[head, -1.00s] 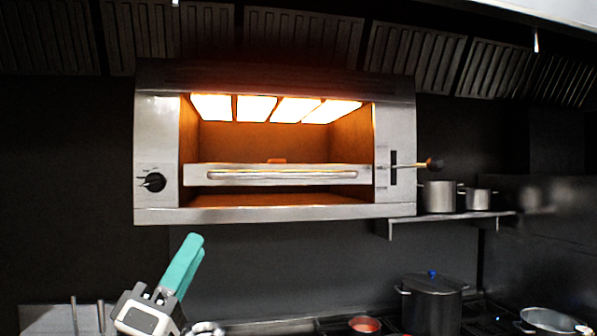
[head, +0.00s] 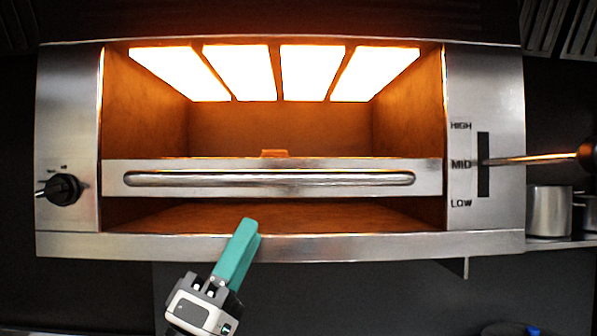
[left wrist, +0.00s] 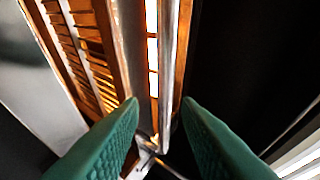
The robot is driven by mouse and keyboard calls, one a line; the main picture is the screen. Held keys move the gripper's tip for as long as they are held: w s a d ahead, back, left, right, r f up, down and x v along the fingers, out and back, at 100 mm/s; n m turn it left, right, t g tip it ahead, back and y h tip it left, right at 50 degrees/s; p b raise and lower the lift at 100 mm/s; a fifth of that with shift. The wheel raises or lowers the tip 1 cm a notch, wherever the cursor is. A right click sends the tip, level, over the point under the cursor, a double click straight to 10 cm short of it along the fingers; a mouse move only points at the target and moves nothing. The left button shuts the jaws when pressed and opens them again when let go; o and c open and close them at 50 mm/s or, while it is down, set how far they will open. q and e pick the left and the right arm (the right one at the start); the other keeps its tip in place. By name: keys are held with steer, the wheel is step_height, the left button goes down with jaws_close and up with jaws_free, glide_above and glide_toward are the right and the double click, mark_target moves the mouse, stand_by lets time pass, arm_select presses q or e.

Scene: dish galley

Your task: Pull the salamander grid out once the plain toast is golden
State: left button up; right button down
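The salamander (head: 480,90) fills the head view, its heating panels glowing. Its grid (head: 300,164) sits inside at mid height, with a long bar handle (head: 270,179) across the front. A small orange-brown edge, likely the toast (head: 275,153), shows above the grid's front. The rest of it is hidden, and the orange glow makes its shade hard to judge. My left gripper (head: 250,226) is below the handle, in front of the salamander's lower edge. In the left wrist view its fingers (left wrist: 160,104) are apart, with nothing gripped. My right gripper is not in view.
A dark knob (head: 63,188) is on the salamander's left panel. A lever (head: 540,158) sticks out at right, set at MID. Steel pots (head: 549,210) stand on a shelf at right. The space in front of the grid is clear apart from my left gripper.

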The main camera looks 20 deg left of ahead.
mark_target(271, 186)
arm_select(q)
steer(key=r+p, duration=0.1)
steer(key=w+r+p, duration=0.1)
steer(key=r, duration=0.1)
steer(key=w+r+p, duration=0.1)
steer(key=shift+d+r, duration=0.3)
steer(key=shift+r, duration=0.1)
steer(key=p+x, duration=0.1)
steer(key=x, duration=0.2)
steer(key=p+x, duration=0.1)
steer(key=x, duration=0.1)
steer(key=shift+w, duration=0.5)
steer(key=shift+w+d+r+p, duration=0.1)
steer(key=shift+w+r+p, duration=0.15)
steer(key=shift+r+p, duration=0.15)
steer(key=shift+w, duration=0.1)
steer(key=shift+c, duration=0.7)
jaws_close()
